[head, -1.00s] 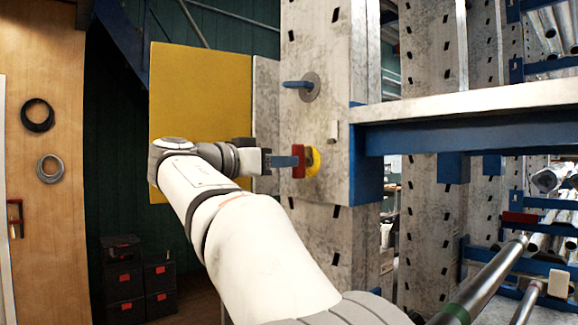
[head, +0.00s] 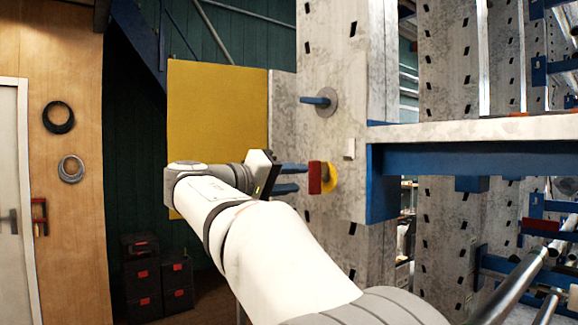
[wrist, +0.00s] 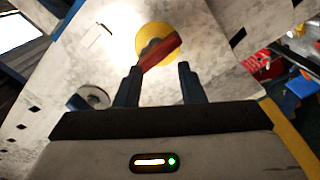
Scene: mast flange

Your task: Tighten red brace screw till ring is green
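The red brace screw (head: 315,177) is a flat red handle standing out from the pale, scuffed mast face. Its ring (head: 331,178) is yellow. In the wrist view the red handle (wrist: 163,51) lies tilted across the yellow ring (wrist: 143,35), its right end higher. My gripper (head: 303,178) is open, its two blue fingers apart, one above the other, just left of the handle. In the wrist view my gripper (wrist: 160,70) has its fingertips just short of the handle, with nothing held. The left fingertip looks close to the handle's lower end; contact cannot be told.
A blue handle (head: 314,100) on a grey disc (head: 328,103) sits above the screw. A yellow panel (head: 215,120) stands behind my arm. A blue and white beam (head: 470,150) juts out to the right. Black boxes (head: 158,280) stand at the lower left.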

